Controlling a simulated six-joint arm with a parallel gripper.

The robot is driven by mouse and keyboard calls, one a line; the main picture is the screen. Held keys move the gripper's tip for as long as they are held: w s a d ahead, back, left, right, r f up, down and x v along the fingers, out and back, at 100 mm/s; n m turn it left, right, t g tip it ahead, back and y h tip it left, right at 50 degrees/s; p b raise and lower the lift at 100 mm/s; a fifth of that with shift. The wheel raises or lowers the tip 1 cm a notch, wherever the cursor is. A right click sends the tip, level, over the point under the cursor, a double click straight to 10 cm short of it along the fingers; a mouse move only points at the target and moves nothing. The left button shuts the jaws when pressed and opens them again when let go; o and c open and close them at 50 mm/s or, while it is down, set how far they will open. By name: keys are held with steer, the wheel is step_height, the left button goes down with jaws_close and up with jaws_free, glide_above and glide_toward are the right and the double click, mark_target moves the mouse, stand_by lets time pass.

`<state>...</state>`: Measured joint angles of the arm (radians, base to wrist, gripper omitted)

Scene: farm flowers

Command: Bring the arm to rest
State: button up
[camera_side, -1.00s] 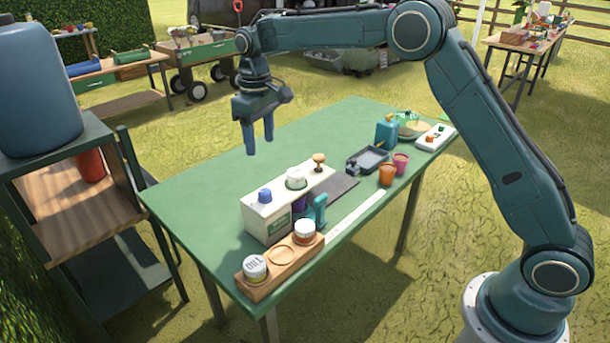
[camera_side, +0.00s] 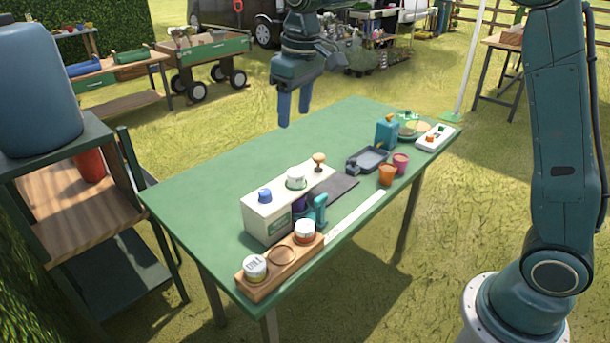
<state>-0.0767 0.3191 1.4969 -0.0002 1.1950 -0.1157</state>
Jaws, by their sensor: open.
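My gripper (camera_side: 295,110) hangs above the far side of the green table (camera_side: 210,190), its two blue fingers pointing down. The fingers stand apart with nothing between them. It is clear of everything on the table. My upper arm stands nearly upright at the right, and the part of my arm above the wrist runs out of the top of the picture.
A white box (camera_side: 265,218) with small items on top stands near a wooden holder (camera_side: 283,272) with tins. A tray (camera_side: 368,160), orange pot (camera_side: 387,175), pink pot (camera_side: 400,163) and teal canister (camera_side: 387,133) stand to the right. The table's far left is bare.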

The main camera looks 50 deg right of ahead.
steer(key=s+d+m+t, duration=0.1)
steer(key=s+d+t, duration=0.1)
steer(key=s, duration=1.3)
steer(key=s+d+m+t, duration=0.1)
steer(key=s+t, duration=0.1)
steer(key=s, duration=1.3)
steer(key=shift+d+f, duration=0.35)
steer(key=shift+f, duration=0.1)
